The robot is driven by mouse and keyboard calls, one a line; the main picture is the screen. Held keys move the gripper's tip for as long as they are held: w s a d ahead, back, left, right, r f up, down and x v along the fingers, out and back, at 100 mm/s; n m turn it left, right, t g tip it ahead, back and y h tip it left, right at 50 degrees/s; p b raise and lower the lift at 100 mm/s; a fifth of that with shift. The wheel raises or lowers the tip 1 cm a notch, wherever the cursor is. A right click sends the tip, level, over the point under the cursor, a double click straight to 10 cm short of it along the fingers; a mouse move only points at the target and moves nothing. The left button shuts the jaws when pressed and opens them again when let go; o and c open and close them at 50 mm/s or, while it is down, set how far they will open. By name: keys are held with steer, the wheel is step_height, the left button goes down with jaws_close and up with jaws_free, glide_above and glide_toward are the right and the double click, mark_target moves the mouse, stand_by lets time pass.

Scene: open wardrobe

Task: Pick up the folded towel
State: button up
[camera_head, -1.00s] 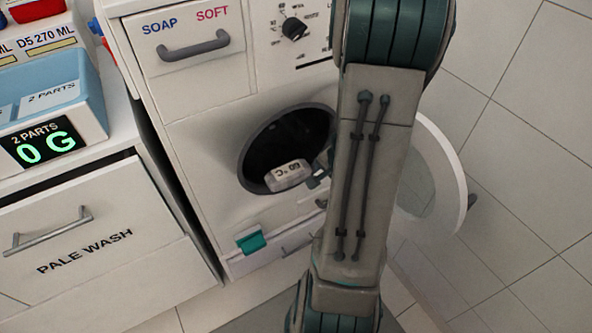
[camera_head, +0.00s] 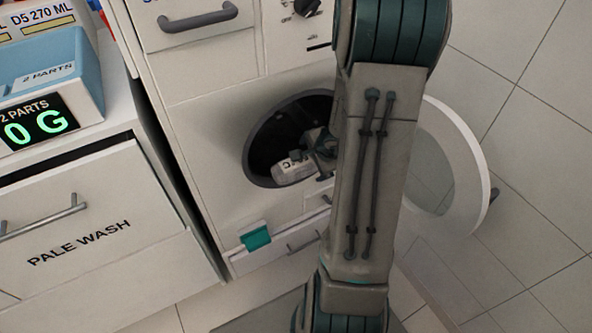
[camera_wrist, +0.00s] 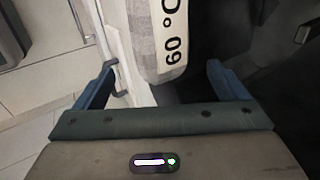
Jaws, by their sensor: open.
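The folded towel (camera_head: 293,168), pale with a "60 °C" marking, lies at the lower lip of the round washer opening. In the wrist view the towel (camera_wrist: 150,45) shows a white band with the black marking and a grey woven part. My gripper (camera_head: 318,150) is at the opening, close to the towel's right end and partly hidden by my arm. In the wrist view my gripper (camera_wrist: 162,72) is open, with one blue finger on each side of the towel's near end. I cannot tell whether either finger touches it.
The washer door (camera_head: 455,160) stands open to the right. The drum opening (camera_head: 268,130) is dark inside. A teal tab (camera_head: 256,238) sits on the lower front panel. A "PALE WASH" drawer (camera_head: 80,215) and a scale display (camera_head: 38,125) are at left.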

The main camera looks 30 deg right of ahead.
mark_target(307, 161)
steer(key=b+x, duration=0.2)
steer(key=x, duration=0.3)
steer(key=shift+w+a, duration=0.1)
steer(key=shift+w, duration=0.05)
steer(key=shift+r, duration=0.1)
steer(key=c, duration=1.1)
steer(key=shift+r, duration=0.1)
